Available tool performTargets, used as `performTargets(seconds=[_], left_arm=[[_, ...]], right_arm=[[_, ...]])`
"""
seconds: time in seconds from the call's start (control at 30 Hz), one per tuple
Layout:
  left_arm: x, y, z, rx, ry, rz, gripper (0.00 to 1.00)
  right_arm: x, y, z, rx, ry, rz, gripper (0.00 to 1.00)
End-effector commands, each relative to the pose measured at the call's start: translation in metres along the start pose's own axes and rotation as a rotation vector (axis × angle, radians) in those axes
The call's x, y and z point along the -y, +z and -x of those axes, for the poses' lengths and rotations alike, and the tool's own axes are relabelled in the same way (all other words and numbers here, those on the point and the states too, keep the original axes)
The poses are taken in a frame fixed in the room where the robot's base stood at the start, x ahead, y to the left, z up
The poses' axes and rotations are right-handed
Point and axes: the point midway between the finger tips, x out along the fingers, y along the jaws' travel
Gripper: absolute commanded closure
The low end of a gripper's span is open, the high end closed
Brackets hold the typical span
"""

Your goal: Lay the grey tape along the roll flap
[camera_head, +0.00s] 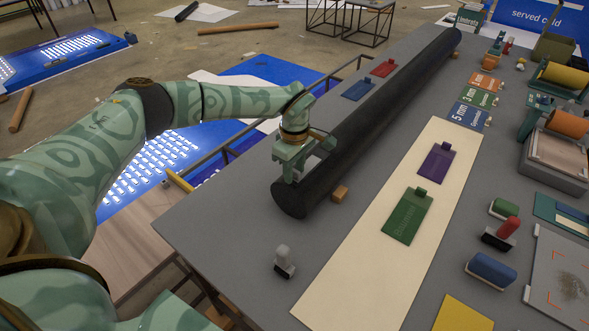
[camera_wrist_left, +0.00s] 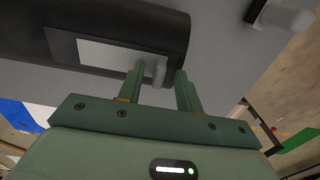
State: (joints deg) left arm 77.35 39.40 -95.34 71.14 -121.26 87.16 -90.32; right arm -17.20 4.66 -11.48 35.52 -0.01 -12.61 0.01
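The long black roll (camera_head: 385,105) lies along the grey table, its near end under my left gripper (camera_head: 292,172). In the left wrist view the dark roll (camera_wrist_left: 170,25) crosses the top. A pale grey strip (camera_wrist_left: 100,53), which looks like the grey tape, lies on it, with a small grey tab (camera_wrist_left: 160,70) at its end. The two fingers of my left gripper (camera_wrist_left: 159,78) are apart, one on each side of the tab, with visible gaps. In the head view the gripper hides the strip. My right gripper is not in view.
A wooden block (camera_head: 340,193) sits against the roll's right side. A small black-and-white stamp-like object (camera_head: 284,264) stands near the front edge. A cream sheet (camera_head: 375,250) carries a green plate (camera_head: 408,216) and a purple plate (camera_head: 437,160). Coloured rolls crowd the far right.

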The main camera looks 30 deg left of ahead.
Motion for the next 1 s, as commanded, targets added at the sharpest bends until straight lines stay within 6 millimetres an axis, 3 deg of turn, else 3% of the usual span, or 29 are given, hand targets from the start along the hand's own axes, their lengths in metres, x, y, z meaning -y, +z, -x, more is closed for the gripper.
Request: performTargets(seconds=[0.17,0.4,0.6,0.77,1.0], left_arm=[[-0.001,0.000,0.035,-0.001,0.006,-0.001,0.65],[-0.001,0.000,0.102,-0.001,0.007,-0.001,0.65],[-0.001,0.000,0.142,-0.001,0.003,0.000,0.65],[0.000,0.000,0.156,0.000,0.001,0.000,0.65],[0.000,0.000,0.158,0.000,0.000,0.000,0.65]], right_arm=[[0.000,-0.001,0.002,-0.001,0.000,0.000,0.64],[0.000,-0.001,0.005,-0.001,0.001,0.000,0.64],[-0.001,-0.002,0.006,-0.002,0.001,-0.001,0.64],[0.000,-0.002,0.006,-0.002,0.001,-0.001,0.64],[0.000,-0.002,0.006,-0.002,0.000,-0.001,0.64]])
